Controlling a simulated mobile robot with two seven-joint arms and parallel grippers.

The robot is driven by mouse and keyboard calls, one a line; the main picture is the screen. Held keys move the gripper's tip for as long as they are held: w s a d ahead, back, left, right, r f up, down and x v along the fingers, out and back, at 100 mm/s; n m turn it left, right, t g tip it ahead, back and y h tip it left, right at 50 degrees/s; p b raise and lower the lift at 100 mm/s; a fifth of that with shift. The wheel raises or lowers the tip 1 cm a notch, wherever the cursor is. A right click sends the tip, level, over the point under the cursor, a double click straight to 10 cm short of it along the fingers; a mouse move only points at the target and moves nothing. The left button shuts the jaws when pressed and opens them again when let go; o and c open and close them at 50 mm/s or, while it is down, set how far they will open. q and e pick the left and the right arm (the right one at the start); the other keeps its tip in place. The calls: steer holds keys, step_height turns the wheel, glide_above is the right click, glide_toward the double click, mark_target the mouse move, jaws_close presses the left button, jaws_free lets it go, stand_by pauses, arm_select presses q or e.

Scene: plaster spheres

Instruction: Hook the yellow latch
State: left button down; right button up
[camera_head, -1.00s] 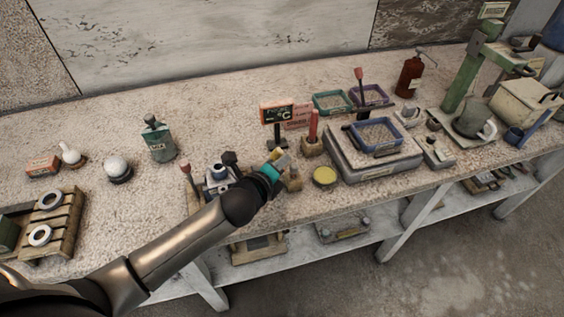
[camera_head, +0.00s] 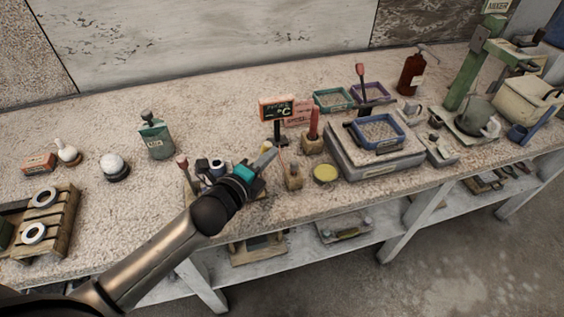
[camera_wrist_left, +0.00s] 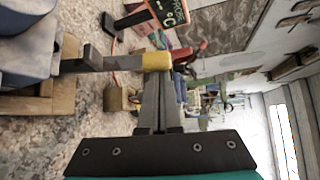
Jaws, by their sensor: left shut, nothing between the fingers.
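The yellow latch (camera_wrist_left: 156,61) shows in the left wrist view as a yellow end on a grey bar. The bar reaches out from a blue-grey part above a wooden block (camera_wrist_left: 50,102). My left gripper (camera_head: 265,154) is over the near part of the bench in the head view, its fingers together and empty. In the left wrist view the fingertips (camera_wrist_left: 160,80) are right at the yellow end; I cannot tell whether they touch it. In the head view my wrist partly hides the blue-grey device (camera_head: 217,168). My right gripper is not in view.
A small block with a post (camera_head: 294,178) and a yellow round dish (camera_head: 325,173) stand just right of the gripper. The bench is clear at the back left.

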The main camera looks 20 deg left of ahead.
arm_select(q)
steer(key=shift+s+a+r+n+t+h+b, duration=0.25)
steer(key=shift+s+a+n+t+b, duration=0.45)
steer(key=shift+a+b, duration=0.4)
steer(key=shift+s+a+r+n+t+h+b, duration=0.25)
steer(key=shift+s+a+n+t+b, duration=0.45)
steer(key=shift+b, duration=0.65)
steer(key=shift+w+a, duration=0.1)
